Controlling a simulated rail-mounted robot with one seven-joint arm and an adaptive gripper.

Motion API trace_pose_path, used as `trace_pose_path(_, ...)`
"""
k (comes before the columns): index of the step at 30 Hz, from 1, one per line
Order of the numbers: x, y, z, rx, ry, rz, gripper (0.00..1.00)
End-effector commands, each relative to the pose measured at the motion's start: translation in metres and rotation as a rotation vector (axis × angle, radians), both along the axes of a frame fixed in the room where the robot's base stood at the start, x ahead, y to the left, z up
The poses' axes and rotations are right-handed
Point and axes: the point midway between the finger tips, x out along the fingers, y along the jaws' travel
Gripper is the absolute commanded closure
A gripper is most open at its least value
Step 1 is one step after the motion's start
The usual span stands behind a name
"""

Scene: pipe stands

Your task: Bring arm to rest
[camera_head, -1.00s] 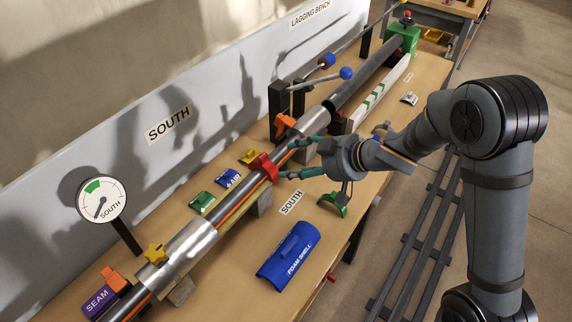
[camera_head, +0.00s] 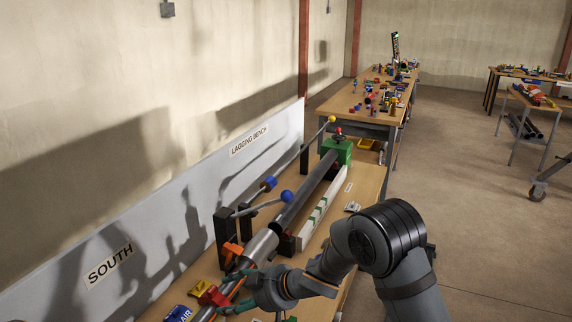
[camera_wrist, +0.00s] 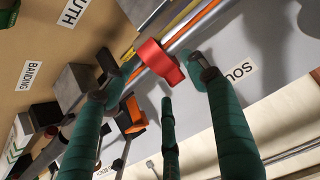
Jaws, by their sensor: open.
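My gripper (camera_head: 226,293) is at the bottom of the head view, with its green fingers spread around a red collar (camera_head: 212,296) on the pipe. In the wrist view my gripper (camera_wrist: 158,80) is open, and the red collar (camera_wrist: 156,61) shows between its fingertips, with nothing clasped. I cannot tell whether any finger touches the collar. My arm reaches in from the lower right of the head view, bent over the bench's right edge.
The lagging bench (camera_head: 372,180) carries a dark pipe (camera_head: 306,190), an orange clamp (camera_head: 232,250), a blue-knobbed lever (camera_head: 287,196) and a green end block (camera_head: 338,151). Another cluttered table (camera_head: 345,105) stands behind. Open floor (camera_head: 480,200) lies to the right.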

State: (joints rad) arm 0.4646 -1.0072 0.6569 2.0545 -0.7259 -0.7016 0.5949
Motion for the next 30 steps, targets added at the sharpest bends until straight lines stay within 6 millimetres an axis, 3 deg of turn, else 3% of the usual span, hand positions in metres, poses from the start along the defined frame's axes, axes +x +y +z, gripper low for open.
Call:
trace_pose_path(6, 0.010, 0.023, -0.020, -0.002, 0.002, 0.001, 0.42)
trace_pose_path(12, 0.014, 0.030, -0.027, -0.003, 0.002, -0.001, 0.42)
trace_pose_path(24, 0.014, 0.029, -0.029, -0.005, 0.002, -0.002, 0.42)
trace_pose_path(30, 0.020, 0.015, -0.040, -0.012, 0.001, -0.017, 0.42)
